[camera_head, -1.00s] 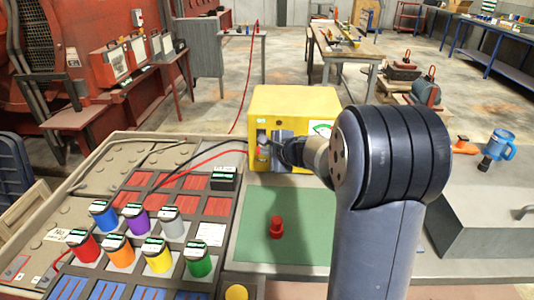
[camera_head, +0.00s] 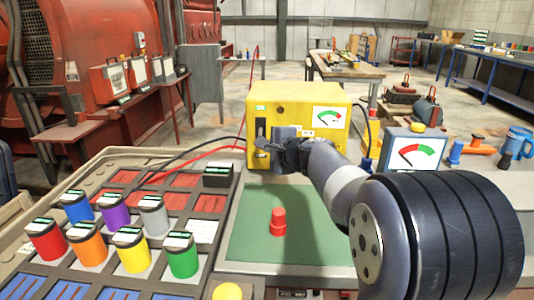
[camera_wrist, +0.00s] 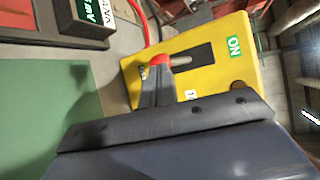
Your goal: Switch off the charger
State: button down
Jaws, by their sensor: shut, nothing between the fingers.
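The charger (camera_head: 290,98) is a yellow box behind the green mat, with an ON label near the top of a dark upright slot on its front. It also shows tilted in the wrist view (camera_wrist: 215,75). A short pale rod with a red end (camera_wrist: 158,60) shows near the slot's lower end; whether it is the switch lever I cannot tell. My gripper (camera_head: 268,148) is shut and empty, at the charger's front by the lower part of the slot. In the wrist view its fingers (camera_wrist: 156,88) overlap the rod; contact is unclear. They hide part of the front.
Red and black cables (camera_head: 205,153) run left from the charger's front. A red knob (camera_head: 279,222) stands on the green mat (camera_head: 250,235). A tray (camera_head: 100,275) with several coloured canisters is at left. A gauge box (camera_head: 412,148) stands right of the charger.

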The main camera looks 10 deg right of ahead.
jog(key=f+b, duration=0.1)
jog(key=b, duration=0.2)
jog(key=shift+f+t+b, duration=0.15)
jog(key=shift+t+b, duration=0.15)
jog(key=shift+w+n+t+b, duration=0.1)
jog(key=shift+n+t+b, duration=0.2)
jog(key=shift+b, duration=1.15)
